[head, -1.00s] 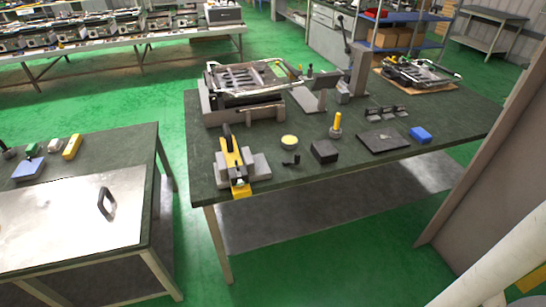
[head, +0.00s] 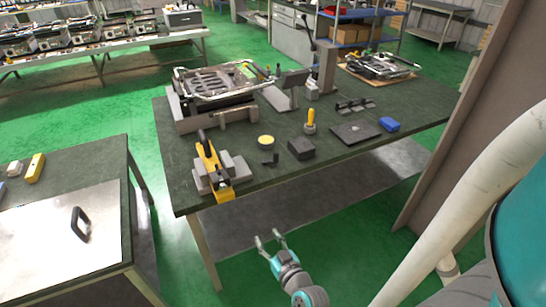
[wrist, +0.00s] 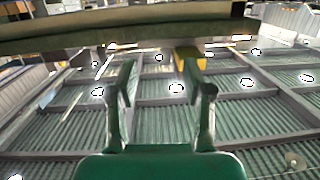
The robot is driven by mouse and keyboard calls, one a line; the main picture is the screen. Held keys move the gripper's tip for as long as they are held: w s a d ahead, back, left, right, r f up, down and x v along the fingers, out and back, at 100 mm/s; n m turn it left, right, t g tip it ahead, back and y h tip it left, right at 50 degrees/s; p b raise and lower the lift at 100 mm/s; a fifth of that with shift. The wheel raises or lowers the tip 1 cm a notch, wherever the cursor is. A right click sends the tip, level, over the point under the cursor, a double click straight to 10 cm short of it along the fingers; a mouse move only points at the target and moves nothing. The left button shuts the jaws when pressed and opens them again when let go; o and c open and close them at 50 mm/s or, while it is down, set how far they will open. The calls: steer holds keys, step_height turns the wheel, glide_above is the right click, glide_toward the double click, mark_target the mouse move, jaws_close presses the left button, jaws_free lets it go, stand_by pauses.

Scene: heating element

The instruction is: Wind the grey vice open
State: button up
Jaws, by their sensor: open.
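The grey vice (head: 234,166) sits at the front left corner of the dark green workbench (head: 300,178). A yellow part with a black end (head: 208,150) lies along its left side, and its yellow front end reaches the bench edge. My gripper (head: 268,236) is open and empty in front of the bench, lower than its top and to the right of the vice, apart from it. In the wrist view my two fingers (wrist: 158,78) stand apart with nothing between them. A yellow piece (wrist: 190,56) shows beyond the right finger, below a dark edge. The vice jaws are too small to judge.
On the bench are a round yellow-topped tin (head: 266,142), a dark block (head: 301,148), a yellow-handled tool (head: 310,122), a flat dark plate (head: 355,131) and a blue block (head: 389,125). A metal fixture (head: 214,90) stands behind the vice. A second table (head: 60,220) is at left.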

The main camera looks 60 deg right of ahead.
steer(key=w+d+r+m+h, duration=0.1)
steer(key=w+d+r, duration=0.1)
steer(key=d, duration=0.4)
steer(key=w+d+r+h, duration=0.1)
steer(key=w+d, duration=0.2)
steer(key=d, duration=0.3)
glide_toward(278, 157)
steer(key=w, duration=0.2)
steer(key=shift+h, duration=0.4)
steer(key=x, duration=0.9)
steer(key=shift+d+f, duration=0.15)
steer(key=shift+d, duration=0.3)
jaws_close()
